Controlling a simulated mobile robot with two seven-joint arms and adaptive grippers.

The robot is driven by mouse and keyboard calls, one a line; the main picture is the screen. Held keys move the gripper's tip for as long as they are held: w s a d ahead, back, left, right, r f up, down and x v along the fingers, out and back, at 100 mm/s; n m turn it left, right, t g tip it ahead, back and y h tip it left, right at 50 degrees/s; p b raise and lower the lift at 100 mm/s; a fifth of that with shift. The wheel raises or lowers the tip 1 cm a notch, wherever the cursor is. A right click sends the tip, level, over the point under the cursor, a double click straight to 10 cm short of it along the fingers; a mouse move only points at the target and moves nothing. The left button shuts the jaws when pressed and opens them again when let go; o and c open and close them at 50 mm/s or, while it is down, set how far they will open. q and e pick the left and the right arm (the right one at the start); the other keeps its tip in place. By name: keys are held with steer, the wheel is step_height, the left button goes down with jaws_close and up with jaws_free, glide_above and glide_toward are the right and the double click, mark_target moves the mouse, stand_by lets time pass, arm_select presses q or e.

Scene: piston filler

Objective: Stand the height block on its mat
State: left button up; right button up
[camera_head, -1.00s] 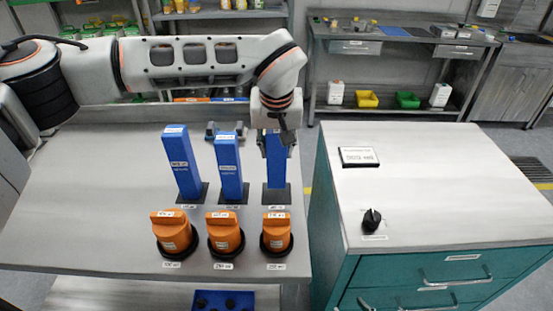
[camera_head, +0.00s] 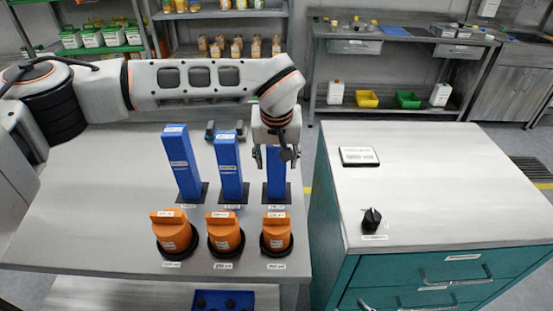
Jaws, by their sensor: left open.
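Three blue height blocks stand upright on dark mats on the steel table: the left block (camera_head: 183,168), the middle block (camera_head: 229,172) and the right block (camera_head: 277,178). The right block stands on its dark mat (camera_head: 286,199). My left gripper (camera_head: 274,162) is open at the top of the right block, with a finger on each side. The gripper hides the block's top. I cannot tell whether the fingers touch it. My right gripper is not in view.
Several orange knobbed pieces, one at the front right (camera_head: 276,233), stand in dark rings before the blocks. A grey fixture (camera_head: 212,131) lies behind them. A teal cabinet (camera_head: 430,190) with a black knob (camera_head: 371,219) stands to the right, across a gap.

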mark_target(277, 147)
arm_select(q)
steer(key=shift+r, duration=0.1)
steer(key=v, duration=1.1)
steer(key=shift+s+r, duration=0.2)
steer(key=shift+r, duration=0.3)
